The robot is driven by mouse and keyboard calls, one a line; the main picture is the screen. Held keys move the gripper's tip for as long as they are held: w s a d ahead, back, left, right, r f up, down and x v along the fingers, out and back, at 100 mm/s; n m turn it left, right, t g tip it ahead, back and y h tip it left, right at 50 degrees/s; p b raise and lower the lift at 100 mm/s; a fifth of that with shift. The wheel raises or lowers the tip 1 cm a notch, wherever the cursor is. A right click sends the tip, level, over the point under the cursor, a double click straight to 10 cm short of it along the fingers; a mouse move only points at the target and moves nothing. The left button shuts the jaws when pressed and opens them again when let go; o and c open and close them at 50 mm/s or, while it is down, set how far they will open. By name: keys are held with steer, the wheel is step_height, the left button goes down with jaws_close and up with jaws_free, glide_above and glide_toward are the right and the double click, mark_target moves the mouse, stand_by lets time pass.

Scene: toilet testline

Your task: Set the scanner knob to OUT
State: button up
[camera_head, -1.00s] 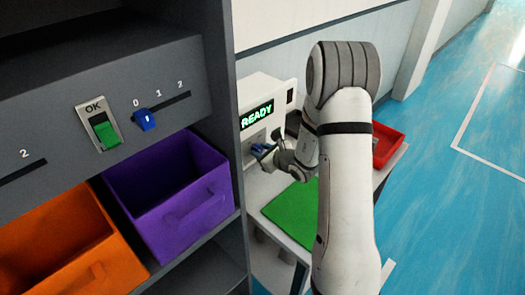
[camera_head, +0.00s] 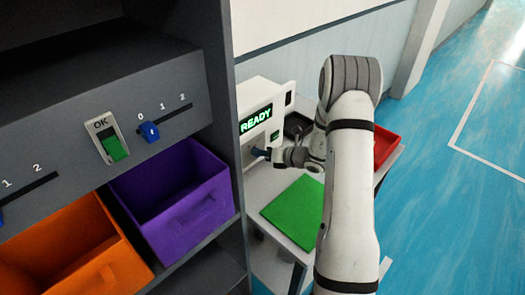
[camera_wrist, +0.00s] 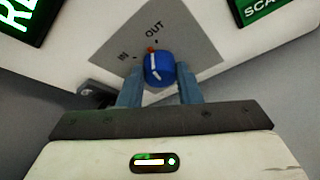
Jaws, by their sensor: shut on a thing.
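The white scanner (camera_head: 262,93) stands right of the grey shelf, with READY in green on its display. In the wrist view its blue round knob (camera_wrist: 160,70) sits on a grey plate (camera_wrist: 186,42) marked IN at left and OUT above. The knob's white line and red tip point up and slightly left, between the two marks and nearer OUT. My gripper (camera_wrist: 160,84) has one blue-grey finger on each side of the knob and is shut on it. In the head view my gripper (camera_head: 268,153) is at the scanner's front, and the knob is hard to make out.
A green mat (camera_head: 294,211) lies on the table before the scanner. A red tray (camera_head: 387,145) and a dark tray (camera_head: 297,124) are farther back. The shelf holds purple (camera_head: 188,205) and orange (camera_head: 75,250) bins, with a green OK switch (camera_head: 115,147) and blue sliders above.

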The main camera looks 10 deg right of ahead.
steer(key=shift+w+d+f+m+g+y+p, duration=0.1)
steer(key=shift+m+g+y+p, duration=0.1)
steer(key=shift+m+y, duration=0.4)
steer(key=shift+d+m+g+y+p, duration=0.1)
steer(key=shift+m+y+p, duration=0.15)
steer(key=shift+m, duration=0.55)
steer(key=o, duration=1)
steer(key=b+v, duration=0.1)
steer(key=v, duration=0.6)
steer(key=shift+d, duration=0.25)
